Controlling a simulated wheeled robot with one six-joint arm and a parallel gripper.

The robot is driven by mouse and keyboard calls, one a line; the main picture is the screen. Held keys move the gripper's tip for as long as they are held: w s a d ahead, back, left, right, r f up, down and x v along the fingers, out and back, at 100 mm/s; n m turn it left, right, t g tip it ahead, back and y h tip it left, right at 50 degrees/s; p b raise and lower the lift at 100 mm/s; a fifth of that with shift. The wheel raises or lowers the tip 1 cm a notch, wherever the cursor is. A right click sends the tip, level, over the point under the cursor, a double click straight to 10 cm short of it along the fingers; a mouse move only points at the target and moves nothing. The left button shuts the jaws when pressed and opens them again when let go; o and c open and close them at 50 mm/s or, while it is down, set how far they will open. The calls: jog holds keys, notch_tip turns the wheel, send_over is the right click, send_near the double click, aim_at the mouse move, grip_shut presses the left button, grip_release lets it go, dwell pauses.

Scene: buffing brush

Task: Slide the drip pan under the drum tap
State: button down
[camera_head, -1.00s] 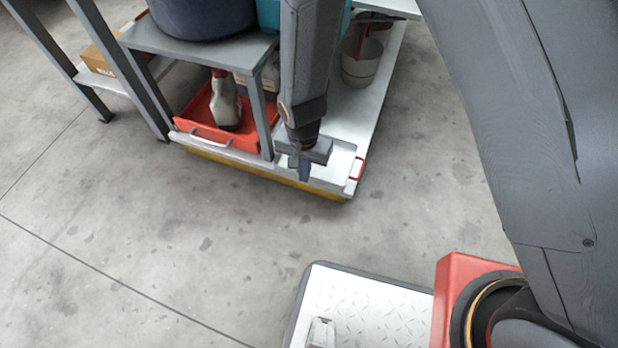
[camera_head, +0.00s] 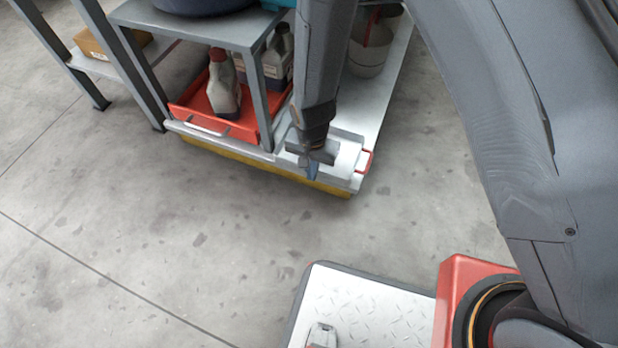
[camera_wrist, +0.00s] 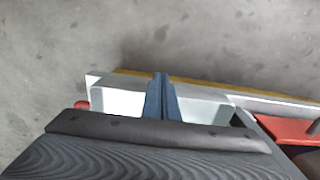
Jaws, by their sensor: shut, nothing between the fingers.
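A shallow pale metal pan with a red handle, which looks like the drip pan (camera_head: 347,158), sits at the front right corner of a low platform. It also shows in the wrist view (camera_wrist: 115,103), with its red handle (camera_wrist: 82,105) at the left. My gripper (camera_head: 312,176) is shut and empty, pointing down at the pan's front left part. In the wrist view its closed fingers (camera_wrist: 161,95) overlap the pan's front wall; I cannot tell whether they touch it. The dark blue drum (camera_head: 205,4) stands on a grey stand, mostly cut off. Its tap is not visible.
A red tray (camera_head: 262,128) with bottles lies under the grey stand (camera_head: 190,28), left of the pan. A stand leg (camera_head: 262,110) rises between tray and pan. A pale jug (camera_head: 370,55) stands behind.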

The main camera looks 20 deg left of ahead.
jog(key=shift+w+r, duration=0.1)
jog(key=shift+w, duration=0.05)
jog(key=w, duration=0.3)
jog(key=w+p, duration=0.1)
jog(key=w, duration=0.2)
jog(key=w+p, duration=0.1)
jog(key=w, duration=0.2)
jog(key=shift+w+d, duration=0.3)
jog(key=shift+d, duration=0.05)
jog(key=shift+s+p, duration=0.1)
jog(key=shift+p, duration=0.25)
